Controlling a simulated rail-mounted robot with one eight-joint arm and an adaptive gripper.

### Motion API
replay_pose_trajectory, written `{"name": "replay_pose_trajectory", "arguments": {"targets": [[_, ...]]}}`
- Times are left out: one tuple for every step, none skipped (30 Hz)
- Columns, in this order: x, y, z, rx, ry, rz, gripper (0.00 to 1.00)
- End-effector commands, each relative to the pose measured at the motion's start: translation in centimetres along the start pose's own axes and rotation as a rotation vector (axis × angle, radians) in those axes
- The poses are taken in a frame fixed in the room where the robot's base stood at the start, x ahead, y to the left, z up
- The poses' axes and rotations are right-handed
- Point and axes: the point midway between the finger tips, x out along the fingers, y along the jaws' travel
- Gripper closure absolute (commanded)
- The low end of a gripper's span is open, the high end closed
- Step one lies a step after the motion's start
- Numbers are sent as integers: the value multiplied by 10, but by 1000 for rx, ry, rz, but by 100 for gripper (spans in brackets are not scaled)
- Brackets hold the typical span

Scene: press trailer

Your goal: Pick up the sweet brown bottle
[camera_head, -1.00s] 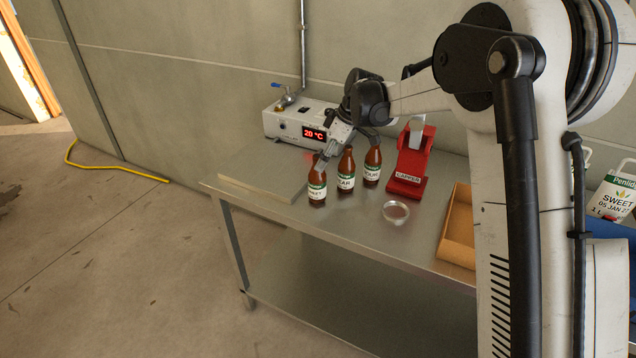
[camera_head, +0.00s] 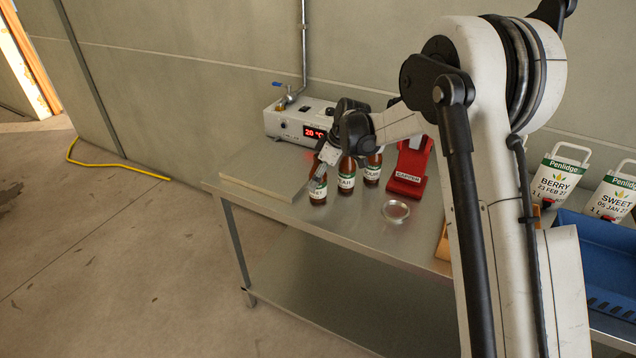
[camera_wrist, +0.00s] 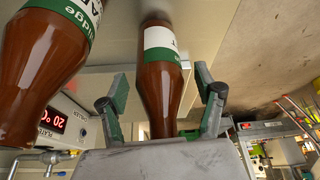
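Three brown bottles with white and green labels stand in a row on the metal table. My gripper (camera_head: 328,153) is at the top of the leftmost bottle (camera_head: 318,190), partly covering it. In the wrist view, this bottle (camera_wrist: 160,75) lies between the two green-padded fingers of my open gripper (camera_wrist: 163,102), with gaps on both sides. Its label shows only a letter like T, so its full name is not readable. The middle bottle (camera_head: 346,182) also shows large at the left of the wrist view (camera_wrist: 40,70). The third bottle (camera_head: 372,172) is partly hidden by my arm.
A red capper (camera_head: 410,170) and a round clear dish (camera_head: 396,211) stand right of the bottles. A white heater box (camera_head: 296,122) reading 20 °C is behind. A flat board (camera_head: 262,184) lies at left. Penlidge containers (camera_head: 556,180) and a blue tray (camera_head: 600,255) are at right.

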Motion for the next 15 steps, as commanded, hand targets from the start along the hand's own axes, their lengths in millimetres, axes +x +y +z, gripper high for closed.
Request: {"name": "replay_pose_trajectory", "arguments": {"targets": [[0, 0, 0, 0, 0, 0, 39], [0, 0, 0, 0, 0, 0, 43], [0, 0, 0, 0, 0, 0, 49], [0, 0, 0, 0, 0, 0, 53], [0, 0, 0, 0, 0, 0, 57], [0, 0, 0, 0, 0, 0, 62], [0, 0, 0, 0, 0, 0, 66], [0, 0, 0, 0, 0, 0, 70], [0, 0, 0, 0, 0, 0, 75], [0, 0, 0, 0, 0, 0, 79], [0, 0, 0, 0, 0, 0, 83], [0, 0, 0, 0, 0, 0, 89], [0, 0, 0, 0, 0, 0, 93], [0, 0, 0, 0, 0, 0, 97], [-1, 0, 0, 0, 1, 0, 100]]}}
